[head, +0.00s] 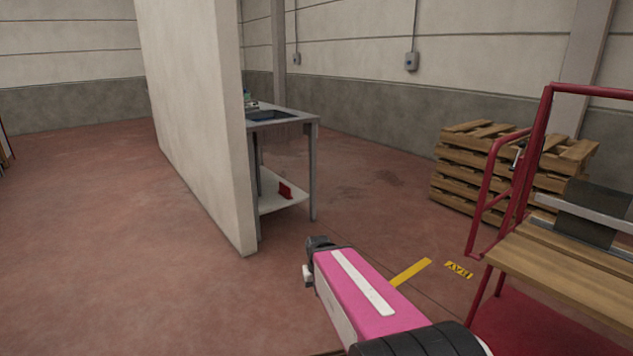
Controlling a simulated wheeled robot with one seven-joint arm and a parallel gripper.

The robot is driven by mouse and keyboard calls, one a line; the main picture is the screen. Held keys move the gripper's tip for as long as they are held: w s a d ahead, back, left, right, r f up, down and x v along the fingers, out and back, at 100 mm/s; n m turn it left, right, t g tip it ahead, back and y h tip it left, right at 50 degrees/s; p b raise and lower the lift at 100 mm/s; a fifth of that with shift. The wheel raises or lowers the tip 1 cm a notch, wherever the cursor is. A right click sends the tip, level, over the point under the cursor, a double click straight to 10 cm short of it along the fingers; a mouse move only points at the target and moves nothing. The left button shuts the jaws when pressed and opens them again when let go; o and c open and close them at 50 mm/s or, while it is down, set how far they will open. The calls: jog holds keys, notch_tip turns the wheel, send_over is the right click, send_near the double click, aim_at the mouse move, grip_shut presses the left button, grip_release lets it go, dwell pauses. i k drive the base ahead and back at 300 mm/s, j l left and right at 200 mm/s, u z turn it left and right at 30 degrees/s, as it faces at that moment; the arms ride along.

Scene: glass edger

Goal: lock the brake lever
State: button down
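I cannot make out a brake lever for certain. A small dark and pale fitting (519,154) shows on the red tube frame of the cart at the right; it is too small to tell whether it is a lever or how it is set. The red cart (537,140) has a curved side handle, wooden boards and a red lower deck, and is cut off by the right edge. My pink arm reaches up from the bottom middle, to the left of the cart and apart from it in the picture.
A pale partition wall (190,110) stands left of centre, with a grey metal table (313,170) behind its edge. Stacked wooden pallets (460,172) stand behind the cart. A yellow floor strip (411,271) lies near the cart. Reddish floor is open at the left and centre.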

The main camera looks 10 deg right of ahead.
aim_at(521, 144)
jog(key=i+l+z, duration=0.1)
jog(key=i+z, duration=0.35)
jog(key=i+j+z, duration=0.1)
jog(key=i+z, duration=0.3)
jog(key=i, duration=0.25)
